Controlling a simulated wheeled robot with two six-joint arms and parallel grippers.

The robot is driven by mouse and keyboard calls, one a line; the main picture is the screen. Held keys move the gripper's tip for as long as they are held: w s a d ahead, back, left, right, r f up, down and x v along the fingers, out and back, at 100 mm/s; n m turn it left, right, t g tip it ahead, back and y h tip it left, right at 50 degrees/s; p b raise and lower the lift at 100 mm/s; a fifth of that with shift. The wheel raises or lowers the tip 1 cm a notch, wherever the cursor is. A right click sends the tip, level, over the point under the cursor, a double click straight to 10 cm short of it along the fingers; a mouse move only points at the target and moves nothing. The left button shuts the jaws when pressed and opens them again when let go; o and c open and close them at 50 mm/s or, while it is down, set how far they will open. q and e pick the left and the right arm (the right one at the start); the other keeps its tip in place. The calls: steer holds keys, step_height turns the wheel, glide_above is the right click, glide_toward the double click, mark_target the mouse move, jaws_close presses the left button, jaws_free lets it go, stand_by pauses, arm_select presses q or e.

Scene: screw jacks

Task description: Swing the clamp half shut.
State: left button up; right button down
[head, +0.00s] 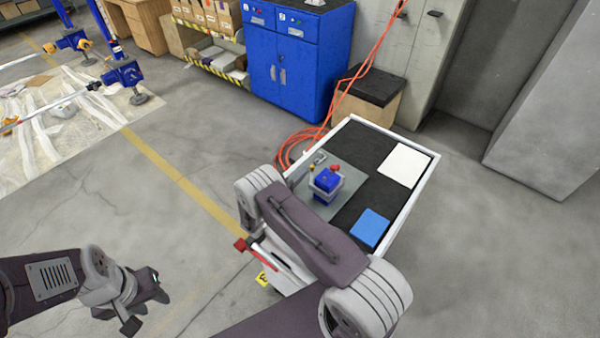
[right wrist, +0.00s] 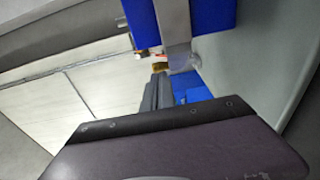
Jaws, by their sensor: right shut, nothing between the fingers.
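A small blue jack unit (head: 327,182) with a red part on top stands on a grey plate (head: 350,189) on the cart. A small metal piece (head: 319,157), possibly the clamp, sits at the plate's far left corner; its swing angle is too small to read. In the right wrist view, blue blocks and a grey bar (right wrist: 175,35) show close up. My right gripper (right wrist: 157,92) is shut and empty, near these blue parts; my arm hides it in the head view. My left gripper (head: 146,306) hangs over bare floor, away from the cart, its fingers apart and empty.
The cart's black top (head: 368,163) holds a white sheet (head: 405,164) and a blue pad (head: 370,227). A red-ended lever (head: 242,244) shows beside my right arm. Orange hose (head: 300,140) and a blue cabinet (head: 300,65) lie beyond.

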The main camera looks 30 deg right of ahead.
mark_target(312, 173)
steer(key=shift+d+f+b, duration=0.1)
steer(key=shift+f+b, duration=0.15)
steer(key=shift+b, duration=0.5)
steer(key=shift+w+d+r+m+g+h+b, duration=0.15)
steer(key=shift+m+g+h+b, duration=0.25)
steer(key=shift+m+g+b, duration=0.3)
steer(key=m+g+b, duration=0.1)
steer(key=g+b, duration=0.1)
steer(key=b, duration=0.2)
steer(key=d+m+g+h+b, duration=0.1)
steer(key=m+g+b, duration=0.1)
steer(key=b, duration=0.3)
steer(key=shift+d+f+g, duration=0.2)
steer(key=shift+g, duration=0.4)
steer(key=shift+s+d+r+b, duration=0.25)
steer(key=shift+d+b, duration=0.05)
steer(key=shift+b, duration=0.15)
steer(key=shift+d, duration=0.15)
